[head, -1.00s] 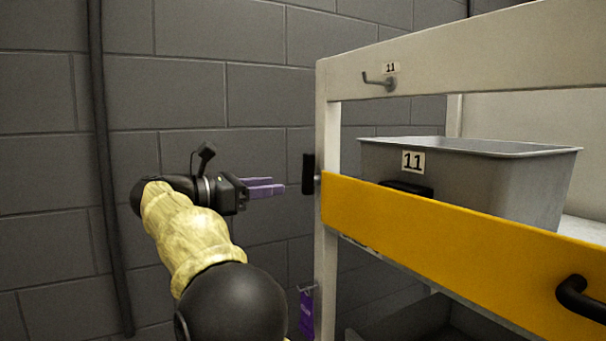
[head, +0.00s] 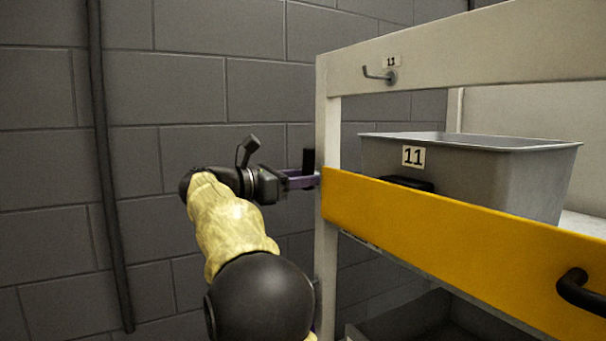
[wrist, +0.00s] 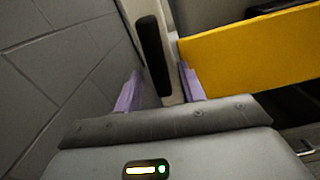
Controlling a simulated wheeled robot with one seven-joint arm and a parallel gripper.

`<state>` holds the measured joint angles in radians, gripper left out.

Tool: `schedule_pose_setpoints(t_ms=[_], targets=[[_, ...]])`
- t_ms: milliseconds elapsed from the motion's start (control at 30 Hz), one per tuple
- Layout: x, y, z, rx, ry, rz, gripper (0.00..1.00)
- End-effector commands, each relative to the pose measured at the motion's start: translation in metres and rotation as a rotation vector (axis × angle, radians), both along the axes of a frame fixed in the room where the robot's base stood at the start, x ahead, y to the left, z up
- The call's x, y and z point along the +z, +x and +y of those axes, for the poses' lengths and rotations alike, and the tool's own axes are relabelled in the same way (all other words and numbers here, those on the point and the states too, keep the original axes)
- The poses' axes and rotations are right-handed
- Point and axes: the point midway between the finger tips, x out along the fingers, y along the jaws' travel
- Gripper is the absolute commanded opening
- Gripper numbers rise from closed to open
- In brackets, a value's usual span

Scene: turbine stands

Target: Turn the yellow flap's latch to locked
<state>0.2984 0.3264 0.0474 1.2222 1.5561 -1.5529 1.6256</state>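The yellow flap (head: 440,240) spans the front of the rack, with a black handle (head: 582,296) at its right. Its latch (head: 308,160) is a black bar standing upright at the flap's left end, by the rack post. My gripper (head: 302,180) is at the latch, its purple fingers level with the bar's lower part. In the wrist view the latch (wrist: 154,55) rises between the two spread fingers, with a gap visible on either side. The latch's lower end is partly hidden by the fingers in the head view. The yellow flap also fills the wrist view's right side (wrist: 250,55).
A grey bin (head: 480,180) labelled 11 stands behind the flap. A hook (head: 380,77) sticks out of the upper beam. The rack's pale post (head: 327,240) is right beside my gripper. A block wall (head: 180,90) with a dark pipe (head: 108,170) is at left.

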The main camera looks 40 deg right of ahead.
Motion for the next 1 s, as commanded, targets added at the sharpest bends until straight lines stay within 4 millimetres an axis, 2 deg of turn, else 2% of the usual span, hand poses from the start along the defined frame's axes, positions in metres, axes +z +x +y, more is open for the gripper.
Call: schedule_pose_setpoints(t_ms=[867, 1000], targets=[[0.0004, 0.0000, 0.0000, 0.000, 0.000, 0.000, 0.40], [0.0004, 0.0000, 0.0001, 0.000, 0.000, 0.000, 0.12]])
